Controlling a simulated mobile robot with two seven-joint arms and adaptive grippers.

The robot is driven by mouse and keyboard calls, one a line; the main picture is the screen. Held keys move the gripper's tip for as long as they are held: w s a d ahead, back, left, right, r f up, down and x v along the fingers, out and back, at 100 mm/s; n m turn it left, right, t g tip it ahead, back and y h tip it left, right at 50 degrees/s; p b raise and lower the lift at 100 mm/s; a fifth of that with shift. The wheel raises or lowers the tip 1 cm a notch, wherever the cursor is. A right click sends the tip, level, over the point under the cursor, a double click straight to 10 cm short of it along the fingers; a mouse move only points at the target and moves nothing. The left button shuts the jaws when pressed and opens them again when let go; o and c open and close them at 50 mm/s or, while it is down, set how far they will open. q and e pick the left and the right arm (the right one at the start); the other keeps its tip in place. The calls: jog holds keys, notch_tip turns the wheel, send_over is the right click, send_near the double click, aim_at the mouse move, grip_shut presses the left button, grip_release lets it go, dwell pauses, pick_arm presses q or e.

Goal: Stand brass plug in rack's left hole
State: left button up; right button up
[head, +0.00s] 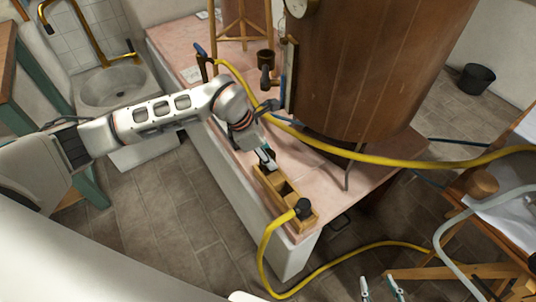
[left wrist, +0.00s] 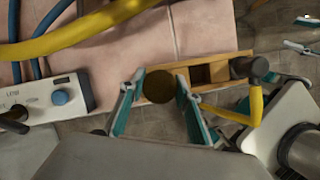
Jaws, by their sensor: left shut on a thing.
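The wooden rack (head: 262,182) sits at the near corner of the pink tiled bench. The left wrist view shows the rack (left wrist: 222,86) with an open square hole near its middle. The brass plug (left wrist: 159,86) is a dark round shape between the teal fingers of my left gripper (left wrist: 158,78). In the head view my left gripper (head: 267,156) points down over the rack's far left end, shut on the plug. I cannot tell whether the plug is above the left hole or partly in it. My right gripper (head: 380,289) is at the bottom edge, fingers apart and empty.
A black-capped yellow hose (head: 303,208) occupies the rack's right end. A large copper vessel (head: 375,70) stands behind, with another yellow hose (head: 400,162) across its front. A white control box (left wrist: 50,97) with a blue knob lies left in the wrist view.

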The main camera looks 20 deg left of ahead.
pick_arm(q)
jog(key=shift+f, duration=0.65)
pick_arm(e)
jog(key=shift+f, duration=0.15)
dwell(0.6)
pick_arm(q)
jog(key=shift+f, duration=0.4)
dwell(0.9)
jog(key=shift+f, duration=0.1)
pick_arm(e)
jog(key=shift+w+r, duration=0.1)
jog(key=shift+r, duration=0.25)
dwell(0.4)
pick_arm(q)
jog(key=shift+f, duration=0.25)
dwell(0.8)
jog(key=o, duration=1.3)
jog(key=shift+c, duration=0.2)
jog(key=shift+r, duration=0.15)
pick_arm(e)
jog(key=shift+r, duration=0.1)
pick_arm(q)
jog(key=shift+r+p, duration=2.45)
jog(key=shift+r, duration=0.95)
pick_arm(e)
jog(key=w+r+t, duration=0.1)
jog(key=w+r, duration=0.2)
jog(key=r, duration=0.4)
jog(key=shift+r, duration=0.2)
